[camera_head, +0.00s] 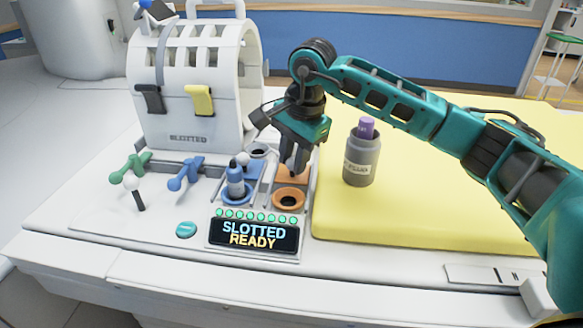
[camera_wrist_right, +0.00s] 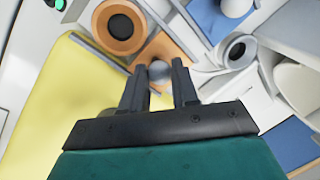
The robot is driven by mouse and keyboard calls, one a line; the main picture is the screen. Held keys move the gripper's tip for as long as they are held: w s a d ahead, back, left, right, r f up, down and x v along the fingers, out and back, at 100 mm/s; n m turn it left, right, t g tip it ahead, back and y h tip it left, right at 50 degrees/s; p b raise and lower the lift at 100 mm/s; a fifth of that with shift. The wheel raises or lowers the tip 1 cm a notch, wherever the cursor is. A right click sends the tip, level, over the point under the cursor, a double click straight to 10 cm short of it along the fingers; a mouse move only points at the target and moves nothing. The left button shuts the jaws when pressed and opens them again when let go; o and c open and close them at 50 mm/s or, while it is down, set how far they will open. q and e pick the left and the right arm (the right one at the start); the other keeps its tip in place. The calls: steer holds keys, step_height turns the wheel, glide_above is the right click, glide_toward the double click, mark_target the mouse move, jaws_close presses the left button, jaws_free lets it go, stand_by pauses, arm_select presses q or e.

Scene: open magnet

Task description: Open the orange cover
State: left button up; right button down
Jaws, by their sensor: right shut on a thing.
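The orange cover (camera_head: 285,178) lies on the white console, just behind an orange ring-shaped port (camera_head: 288,199). In the right wrist view, the cover (camera_wrist_right: 165,47) is a flat orange plate with a round grey knob (camera_wrist_right: 159,71). The orange port (camera_wrist_right: 120,25) is beside it, with a dark open hole. My right gripper (camera_head: 296,168) reaches down over the cover from above. Its two fingers (camera_wrist_right: 160,75) stand on either side of the knob and are shut on it. The fingers hide part of the cover in the head view. My left gripper is not in view.
A blue port with a blue-grey vial (camera_head: 235,180) stands left of the cover. A grey bottle with a purple cap (camera_head: 362,155) stands on the yellow pad (camera_head: 430,215) at right. The display (camera_head: 254,234) reads "SLOTTED READY". A white slotted arch (camera_head: 195,115) rises behind.

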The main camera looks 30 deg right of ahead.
steer(key=c, duration=0.9)
jaws_free()
steer(key=shift+o, duration=0.2)
step_height(320, 180, up, 13)
steer(key=s, duration=0.2)
steer(key=shift+s+d+p, duration=0.2)
steer(key=shift+d+p, duration=0.15)
steer(key=shift+d, duration=0.05)
steer(key=shift+f, duration=0.2)
